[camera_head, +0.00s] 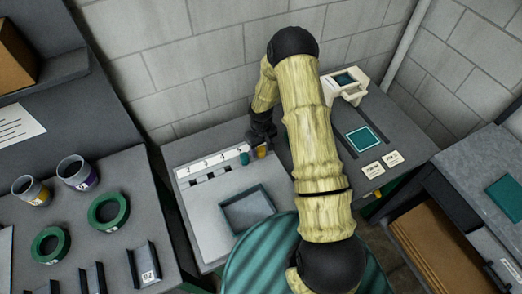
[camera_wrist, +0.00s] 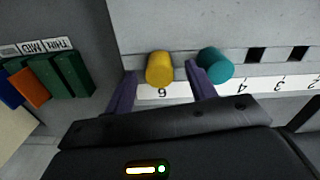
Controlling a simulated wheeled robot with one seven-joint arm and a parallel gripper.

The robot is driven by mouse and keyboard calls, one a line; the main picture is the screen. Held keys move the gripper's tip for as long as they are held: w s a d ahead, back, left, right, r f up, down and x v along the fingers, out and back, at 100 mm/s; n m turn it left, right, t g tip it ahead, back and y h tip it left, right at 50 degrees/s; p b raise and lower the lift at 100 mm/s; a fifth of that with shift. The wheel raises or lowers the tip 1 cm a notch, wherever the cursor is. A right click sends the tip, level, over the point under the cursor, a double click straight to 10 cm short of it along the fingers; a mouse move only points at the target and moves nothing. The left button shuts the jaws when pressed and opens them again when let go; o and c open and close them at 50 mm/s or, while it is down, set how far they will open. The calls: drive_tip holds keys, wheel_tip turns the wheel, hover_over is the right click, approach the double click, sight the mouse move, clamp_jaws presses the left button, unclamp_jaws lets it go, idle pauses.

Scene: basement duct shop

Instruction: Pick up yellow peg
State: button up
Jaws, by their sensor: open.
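The yellow peg (camera_wrist: 159,68) stands in a pale slotted rack (camera_head: 205,172) at the slot labelled 6, as the wrist view shows. My gripper (camera_wrist: 161,76) is open, with its two dark purple fingers on either side of the yellow peg. Small gaps show between the fingers and the peg. A teal peg (camera_wrist: 216,65) sits just right of the right finger, very close to it. In the head view the yellow peg (camera_head: 262,152) shows small below my gripper (camera_head: 262,138), and the teal peg (camera_head: 244,158) is to its left. My arm hides the rack's right end.
An empty grey tray (camera_head: 226,213) lies in front of the rack. Green, orange and blue blocks (camera_wrist: 72,76) stand left of my gripper in the wrist view. Empty slots (camera_wrist: 255,55) lie right of the teal peg. A wall (camera_head: 220,60) rises behind the bench.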

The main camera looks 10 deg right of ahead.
sight(261, 149)
drive_tip(key=shift+f+p, duration=0.3)
drive_tip(key=shift+f, duration=0.9)
drive_tip(key=c, duration=1.1)
drive_tip(key=shift+r, duration=0.1)
wheel_tip(261, 149, up, 10)
drive_tip(key=b, duration=0.3)
drive_tip(key=shift+b, duration=0.3)
